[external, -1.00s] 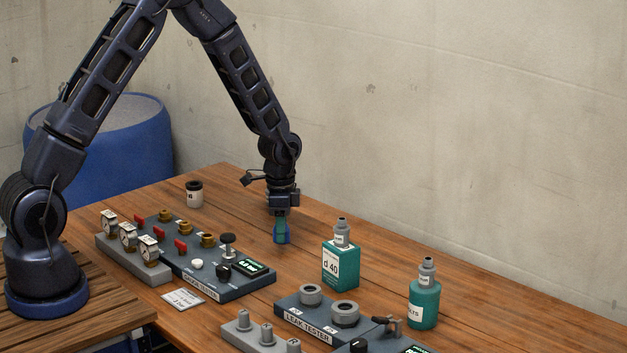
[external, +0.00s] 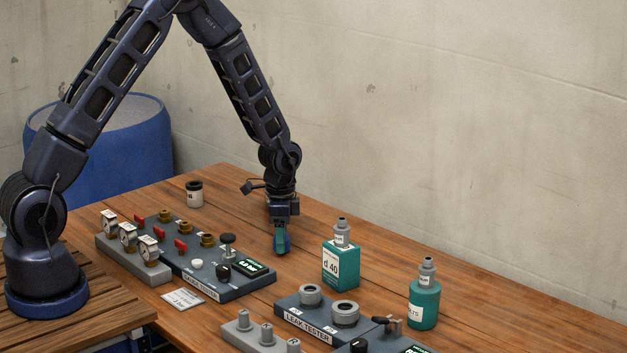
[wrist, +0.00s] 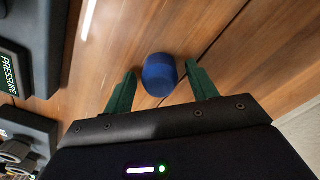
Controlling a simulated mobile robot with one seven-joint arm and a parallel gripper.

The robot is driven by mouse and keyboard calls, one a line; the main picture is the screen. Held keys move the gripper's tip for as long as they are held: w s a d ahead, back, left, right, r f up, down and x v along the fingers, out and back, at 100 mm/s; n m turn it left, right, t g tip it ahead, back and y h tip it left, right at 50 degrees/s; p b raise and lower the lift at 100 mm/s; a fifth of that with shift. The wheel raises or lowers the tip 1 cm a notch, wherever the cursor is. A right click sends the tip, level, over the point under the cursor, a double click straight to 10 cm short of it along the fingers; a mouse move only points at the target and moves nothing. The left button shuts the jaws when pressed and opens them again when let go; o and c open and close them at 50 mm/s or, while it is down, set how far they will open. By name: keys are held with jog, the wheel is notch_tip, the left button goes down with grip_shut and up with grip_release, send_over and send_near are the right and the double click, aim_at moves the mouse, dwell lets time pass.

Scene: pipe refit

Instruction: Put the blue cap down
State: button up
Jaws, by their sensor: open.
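The blue cap (wrist: 159,75) is a short round piece that shows in the wrist view between the two green fingertips of my gripper (wrist: 160,88). A gap shows between the cap and the left finger; the right finger is very close to its edge. My gripper is open and points down. In the external view my gripper (external: 282,248) is low at the wooden table, between the gauge tester and the green d 40 bottle. There the cap is mostly hidden by the fingers, with a little blue at their right edge. It appears to rest on the table.
The gauge tester (external: 240,289) lies left of my gripper. The green d 40 bottle (external: 341,264) stands close on the right, with another green bottle (external: 424,304) beyond. The leak tester (external: 290,309) is in front. Bare table (external: 235,190) lies behind my gripper.

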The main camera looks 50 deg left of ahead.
jog(key=s+a+r+n+t, duration=0.1)
jog(key=s+r, duration=0.2)
jog(key=r, duration=0.9)
jog(key=s+a+r+n, duration=0.1)
jog(key=s+r, duration=0.2)
jog(key=r, duration=0.9)
jog(key=s+a+r+n+t, duration=0.1)
jog(key=s+a+r+n, duration=0.1)
jog(key=s+r, duration=0.75)
jog(key=s+a+r+n+t, duration=0.1)
jog(key=s+r+n, duration=0.1)
jog(key=s, duration=0.9)
jog(key=s+a+r+n+t, duration=0.1)
jog(key=s+r, duration=0.4)
jog(key=s, duration=0.6)
jog(key=shift+s+a+n+t, duration=0.3)
jog(key=shift+a+n, duration=0.2)
jog(key=shift+n, duration=0.5)
